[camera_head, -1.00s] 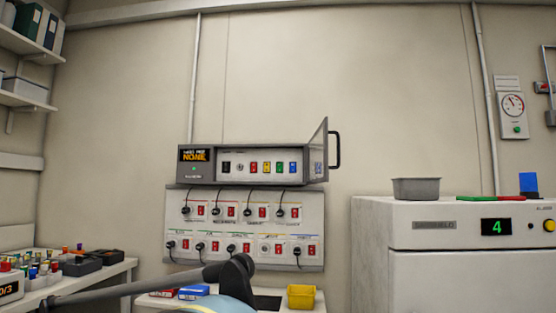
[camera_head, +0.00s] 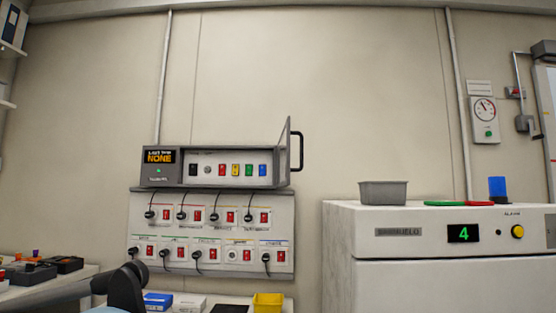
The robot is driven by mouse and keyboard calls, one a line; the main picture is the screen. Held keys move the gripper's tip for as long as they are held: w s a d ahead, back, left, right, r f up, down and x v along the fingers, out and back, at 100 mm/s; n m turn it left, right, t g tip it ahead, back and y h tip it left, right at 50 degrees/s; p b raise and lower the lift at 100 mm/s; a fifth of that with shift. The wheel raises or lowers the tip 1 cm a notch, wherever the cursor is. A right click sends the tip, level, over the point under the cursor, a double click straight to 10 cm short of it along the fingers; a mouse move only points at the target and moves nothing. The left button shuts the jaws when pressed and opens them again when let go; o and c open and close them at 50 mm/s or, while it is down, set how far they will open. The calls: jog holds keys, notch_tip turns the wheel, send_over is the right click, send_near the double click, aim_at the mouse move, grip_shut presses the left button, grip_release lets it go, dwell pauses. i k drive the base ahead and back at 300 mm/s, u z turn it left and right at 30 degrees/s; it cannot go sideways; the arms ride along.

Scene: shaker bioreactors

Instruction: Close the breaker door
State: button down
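The breaker box (camera_head: 160,173) is a grey wall unit with a small orange-lettered display and a row of coloured switches. Its breaker door (camera_head: 283,155) stands open at the right end, swung out from the box, with a dark handle (camera_head: 298,151) on its right side. A dark part of my arm shows at the lower left, well below and left of the door. My gripper is not in view.
A panel (camera_head: 140,205) with several red switches and black plugs hangs under the box. A white machine (camera_head: 400,270) showing a green 4 stands at the right, with a grey bin (camera_head: 384,192) on top. A yellow bin (camera_head: 267,303) sits low in the middle. The wall above is clear.

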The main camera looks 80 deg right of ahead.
aim_at(288, 160)
jog(key=z, duration=0.05)
jog(key=k, duration=2.45)
jog(key=z, duration=1.6)
